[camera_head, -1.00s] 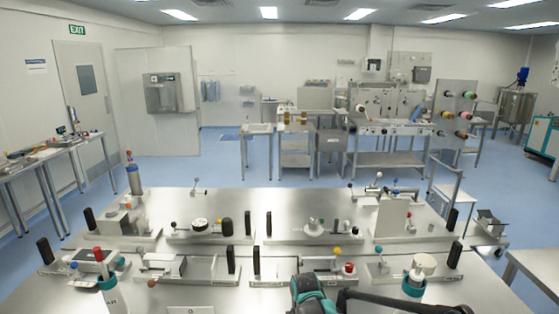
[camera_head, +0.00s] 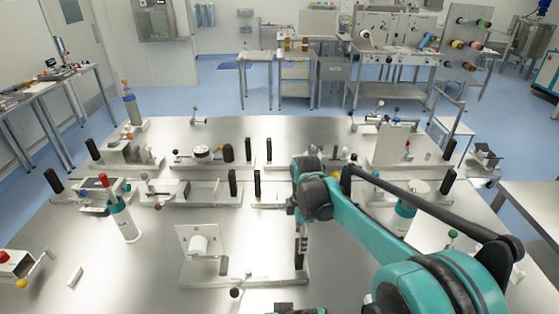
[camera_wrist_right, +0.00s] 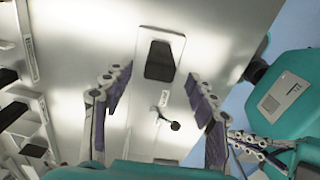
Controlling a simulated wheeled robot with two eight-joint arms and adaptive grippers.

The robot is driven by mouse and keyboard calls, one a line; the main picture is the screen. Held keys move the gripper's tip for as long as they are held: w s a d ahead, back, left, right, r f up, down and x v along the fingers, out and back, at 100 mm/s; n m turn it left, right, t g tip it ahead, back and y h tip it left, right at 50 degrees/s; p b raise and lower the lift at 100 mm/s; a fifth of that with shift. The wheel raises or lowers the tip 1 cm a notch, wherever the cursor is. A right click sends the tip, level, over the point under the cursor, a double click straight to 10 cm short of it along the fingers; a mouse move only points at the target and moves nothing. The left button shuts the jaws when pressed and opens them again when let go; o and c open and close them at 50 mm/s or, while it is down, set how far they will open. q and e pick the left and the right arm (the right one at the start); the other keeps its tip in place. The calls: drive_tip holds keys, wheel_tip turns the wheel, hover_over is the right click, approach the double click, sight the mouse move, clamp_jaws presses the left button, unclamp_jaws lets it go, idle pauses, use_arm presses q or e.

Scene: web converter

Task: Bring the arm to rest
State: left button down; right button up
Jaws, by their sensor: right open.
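My right arm (camera_head: 365,240) comes in from the lower right of the head view and bends at a dark joint above the steel table (camera_head: 85,240). My right gripper (camera_wrist_right: 158,95) shows in the right wrist view with its two fingers spread wide and nothing between them. Past the fingertips is a pale fixture plate with a black block (camera_wrist_right: 160,61) and a small dark-knobbed lever (camera_wrist_right: 173,125); I cannot tell how far off they are. What looks like my left gripper (camera_wrist_right: 260,145) shows at the right edge beside teal body parts, its jaw opening unclear.
Several fixtures with black blocks line the table's middle and back.

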drive_tip(key=shift+d, duration=0.1)
use_arm(q)
drive_tip(key=w+a+r+m+t+h+b, duration=0.1)
drive_tip(key=a+h+b, duration=0.5)
drive_tip(key=a, duration=0.6)
drive_tip(key=shift+a+r+m+t+b, duration=0.2)
drive_tip(key=shift+r+m+t+b, duration=0.15)
drive_tip(key=shift+t+b, duration=0.2)
use_arm(e)
drive_tip(key=s+d+f+m+t, duration=0.2)
drive_tip(key=s+d+m, duration=0.3)
drive_tip(key=s+m, duration=0.4)
drive_tip(key=s+d+f+m+t, duration=0.2)
drive_tip(key=s+d+m+t, duration=0.3)
drive_tip(key=s+m, duration=0.4)
drive_tip(key=s+d, duration=0.1)
drive_tip(key=s, duration=0.1)
drive_tip(key=shift+s+d+m, duration=0.15)
drive_tip(key=shift+s+m, duration=0.2)
drive_tip(key=shift+m, duration=0.05)
